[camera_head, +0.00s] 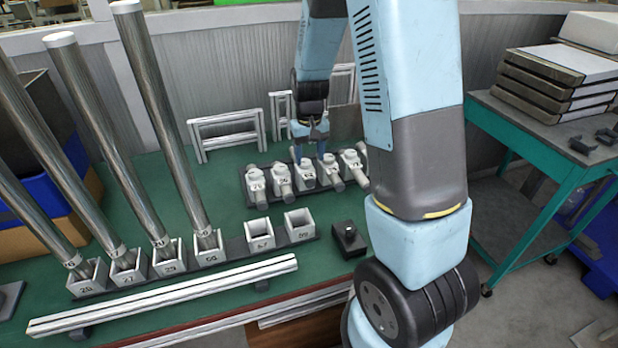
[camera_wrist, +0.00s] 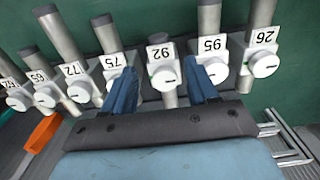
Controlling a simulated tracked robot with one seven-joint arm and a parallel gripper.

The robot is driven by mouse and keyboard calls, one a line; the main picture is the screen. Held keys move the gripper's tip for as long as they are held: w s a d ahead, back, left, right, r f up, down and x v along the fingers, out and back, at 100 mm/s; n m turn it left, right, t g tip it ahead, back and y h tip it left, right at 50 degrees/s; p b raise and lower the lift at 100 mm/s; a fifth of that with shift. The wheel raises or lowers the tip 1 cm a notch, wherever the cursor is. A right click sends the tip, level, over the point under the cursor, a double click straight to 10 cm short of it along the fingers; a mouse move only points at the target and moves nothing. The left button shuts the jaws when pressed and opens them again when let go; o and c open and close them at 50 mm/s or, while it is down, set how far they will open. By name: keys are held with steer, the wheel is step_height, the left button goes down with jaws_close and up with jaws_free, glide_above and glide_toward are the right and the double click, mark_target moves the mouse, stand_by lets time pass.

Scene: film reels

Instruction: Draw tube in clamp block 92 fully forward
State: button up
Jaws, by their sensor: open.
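Clamp block 92 (camera_wrist: 162,62) is in the middle of the wrist view, a white block with a round knob. Its grey tube (camera_wrist: 158,39) sticks out a short way above the block, with a dark end, and a pale length shows below the knob. My gripper (camera_wrist: 162,90) is open, its blue fingers on either side of the block's lower part, holding nothing. Contact cannot be told. In the head view my gripper (camera_head: 310,150) hangs over the row of clamp blocks (camera_head: 281,181); their labels are too small there to read surely.
Block 75 (camera_wrist: 112,67) and block 95 (camera_wrist: 212,56) stand close beside my fingers. Tall steel tubes (camera_head: 150,90) stand in numbered sockets at left. A long pale rail (camera_head: 170,297) lies in front. White frames (camera_head: 228,133) stand behind the clamp row.

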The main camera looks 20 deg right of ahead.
mark_target(309, 178)
step_height(309, 178, down, 9)
steer(key=shift+r, duration=0.15)
stand_by(0.4)
jaws_close()
stand_by(0.4)
